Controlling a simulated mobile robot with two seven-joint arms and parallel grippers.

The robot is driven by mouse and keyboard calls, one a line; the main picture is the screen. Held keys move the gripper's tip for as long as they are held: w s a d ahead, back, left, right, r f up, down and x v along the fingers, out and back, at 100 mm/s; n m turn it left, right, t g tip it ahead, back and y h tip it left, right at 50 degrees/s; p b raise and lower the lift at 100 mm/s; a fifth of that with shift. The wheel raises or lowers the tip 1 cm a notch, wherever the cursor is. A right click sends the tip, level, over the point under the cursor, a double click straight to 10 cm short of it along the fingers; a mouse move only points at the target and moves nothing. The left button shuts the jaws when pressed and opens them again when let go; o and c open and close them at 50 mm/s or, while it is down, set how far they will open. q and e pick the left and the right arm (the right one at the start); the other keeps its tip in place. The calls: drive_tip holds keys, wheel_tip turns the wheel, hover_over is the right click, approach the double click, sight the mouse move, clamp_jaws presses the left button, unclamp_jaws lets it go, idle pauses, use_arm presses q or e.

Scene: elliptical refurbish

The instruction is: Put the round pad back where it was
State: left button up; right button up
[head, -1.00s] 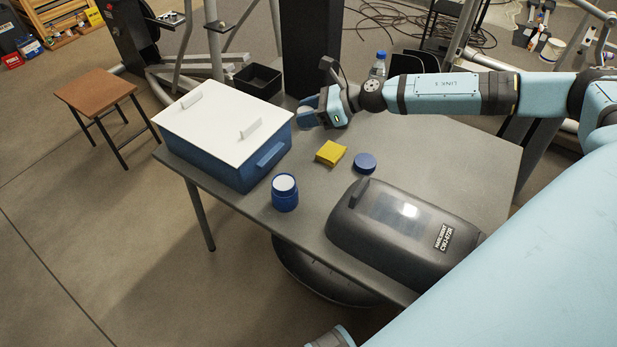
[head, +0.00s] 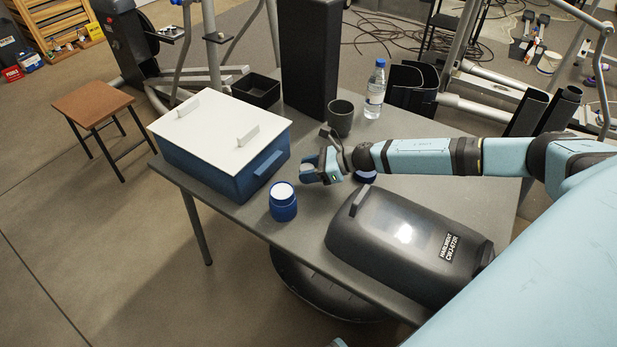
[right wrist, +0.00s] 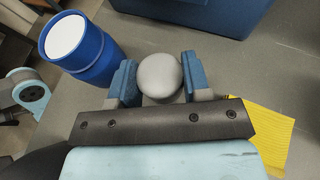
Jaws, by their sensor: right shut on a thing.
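The round pad (right wrist: 160,75), pale grey and smooth, sits between the two blue fingers of my right gripper (right wrist: 158,80) in the right wrist view. The gripper is shut on it. In the head view my right gripper (head: 311,170) is over the table, right of the blue box and just behind the blue jar; the fingers mostly hide the pad there. My left gripper is not in view.
A blue jar with white top (head: 283,201) stands near the table's front edge. The white-lidded blue box (head: 217,150) is left, a dark grey case (head: 395,240) right. A yellow pad (right wrist: 262,130) and blue disc (head: 366,177) lie near the gripper. A cup (head: 340,118) and bottle (head: 375,90) stand behind.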

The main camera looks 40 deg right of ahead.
wheel_tip(320, 180, down, 3)
drive_tip(key=shift+r, duration=0.2)
drive_tip(key=shift+f, duration=0.1)
drive_tip(key=shift+f+b, duration=0.25)
drive_tip(key=shift+b, duration=0.1)
drive_tip(key=o, duration=0.9)
drive_tip(key=shift+r, duration=0.1)
drive_tip(key=shift+c, duration=0.2)
drive_tip(key=shift+r, duration=0.1)
